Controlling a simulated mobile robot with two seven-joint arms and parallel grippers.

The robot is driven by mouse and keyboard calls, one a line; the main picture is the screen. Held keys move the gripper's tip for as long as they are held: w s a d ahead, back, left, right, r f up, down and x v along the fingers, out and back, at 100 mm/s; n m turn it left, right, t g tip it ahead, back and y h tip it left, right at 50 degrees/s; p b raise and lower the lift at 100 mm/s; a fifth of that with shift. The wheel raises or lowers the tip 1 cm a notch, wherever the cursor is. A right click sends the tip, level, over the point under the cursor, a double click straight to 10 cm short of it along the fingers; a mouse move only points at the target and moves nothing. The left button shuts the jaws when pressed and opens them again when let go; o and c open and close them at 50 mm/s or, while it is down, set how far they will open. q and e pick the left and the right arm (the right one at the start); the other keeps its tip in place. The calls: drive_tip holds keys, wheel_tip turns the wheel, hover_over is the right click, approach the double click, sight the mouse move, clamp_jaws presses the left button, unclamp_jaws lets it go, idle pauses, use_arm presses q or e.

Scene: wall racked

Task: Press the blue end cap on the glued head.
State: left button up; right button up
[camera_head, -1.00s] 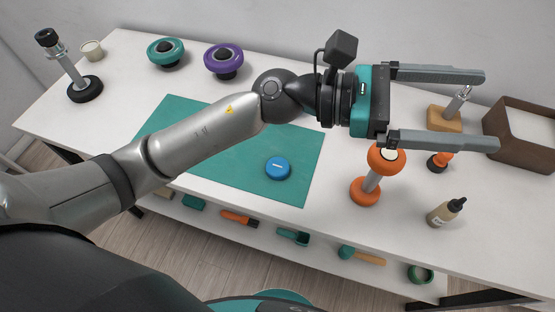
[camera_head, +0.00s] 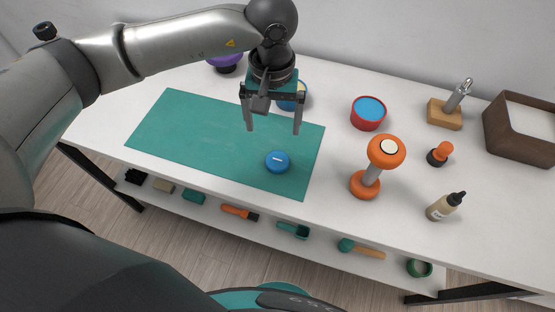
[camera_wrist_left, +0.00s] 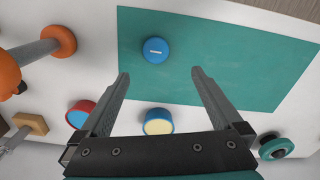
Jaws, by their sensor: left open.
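The blue end cap (camera_head: 277,161) lies flat on the green mat (camera_head: 190,135), near its right end, with a white mark on top. It also shows in the left wrist view (camera_wrist_left: 155,50). My left gripper (camera_head: 272,130) is open and empty, pointing down just behind the cap; in the left wrist view the cap sits beyond the fingertips (camera_wrist_left: 160,73). An orange stand with a grey stem (camera_head: 371,174) is upright right of the mat. Its orange head (camera_head: 386,150) has a pale round patch on top, perhaps the glue. My right gripper is not in view.
A blue pot with yellow contents (camera_wrist_left: 158,121) stands partly behind my left gripper. A red pot with blue contents (camera_head: 368,112), an orange-and-black stamp (camera_head: 440,153), a glue bottle (camera_head: 445,206) and a brown box (camera_head: 521,128) stand on the right. Several tools lie on the shelf below.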

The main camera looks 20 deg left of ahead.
use_arm(q)
hover_over(277, 161)
drive_tip(key=f, duration=0.8)
drive_tip(key=shift+s+a+f, duration=0.1)
drive_tip(key=shift+s+a, duration=0.05)
drive_tip(key=shift+a, duration=0.1)
drive_tip(key=f, duration=0.4)
drive_tip(key=shift+d, duration=0.35)
drive_tip(key=shift+f, duration=0.55)
drive_tip(key=c, duration=1.4)
drive_tip(key=shift+o, duration=0.2)
drive_tip(key=shift+r, duration=0.15)
